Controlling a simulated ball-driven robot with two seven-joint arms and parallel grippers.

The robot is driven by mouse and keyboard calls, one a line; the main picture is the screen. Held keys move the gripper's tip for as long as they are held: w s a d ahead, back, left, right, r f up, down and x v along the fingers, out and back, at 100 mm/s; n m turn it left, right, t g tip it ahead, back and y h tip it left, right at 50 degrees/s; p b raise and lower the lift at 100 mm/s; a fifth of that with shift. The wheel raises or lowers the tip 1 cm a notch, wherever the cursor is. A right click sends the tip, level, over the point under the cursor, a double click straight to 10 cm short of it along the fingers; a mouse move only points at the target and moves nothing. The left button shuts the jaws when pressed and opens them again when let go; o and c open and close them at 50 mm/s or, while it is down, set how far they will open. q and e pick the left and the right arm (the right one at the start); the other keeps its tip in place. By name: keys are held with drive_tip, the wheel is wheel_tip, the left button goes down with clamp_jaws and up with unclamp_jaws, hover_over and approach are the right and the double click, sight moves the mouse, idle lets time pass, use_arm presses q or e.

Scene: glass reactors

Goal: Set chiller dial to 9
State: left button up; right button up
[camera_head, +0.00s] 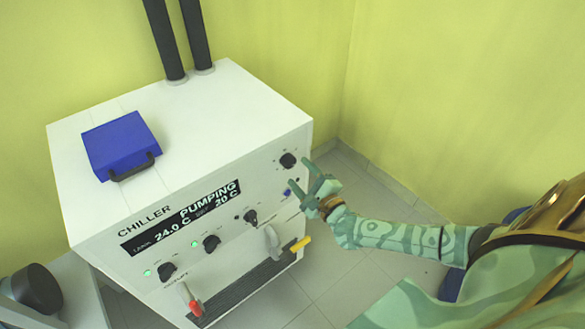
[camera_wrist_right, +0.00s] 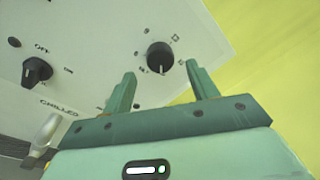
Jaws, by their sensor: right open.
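The white chiller (camera_head: 200,130) stands in the corner, its front panel carrying several black dials. The upper-right dial (camera_head: 288,160) is nearest my right gripper (camera_head: 299,173). In the right wrist view this dial (camera_wrist_right: 160,57) is round and black, with a pale pointer line toward its lower edge. My right gripper (camera_wrist_right: 162,72) is open and empty there, its fingertips spread below the dial, apparently short of it. The display (camera_head: 182,217) reads "PUMPING", 24.0 C and 20 C. My left gripper is out of view.
Other dials (camera_head: 211,243) line the lower front, with a red-tipped valve handle (camera_head: 191,299) and a yellow-tipped one (camera_head: 300,243). A blue box lid (camera_head: 121,143) and two black pipes (camera_head: 165,40) are on top. Yellow-green walls close the corner; tiled floor lies right.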

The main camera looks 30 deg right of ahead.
sight(291, 164)
drive_tip(key=w, duration=0.4)
drive_tip(key=shift+w+b, duration=0.1)
drive_tip(key=shift+b, duration=0.25)
drive_tip(key=c, duration=1)
drive_tip(key=shift+n, duration=0.3)
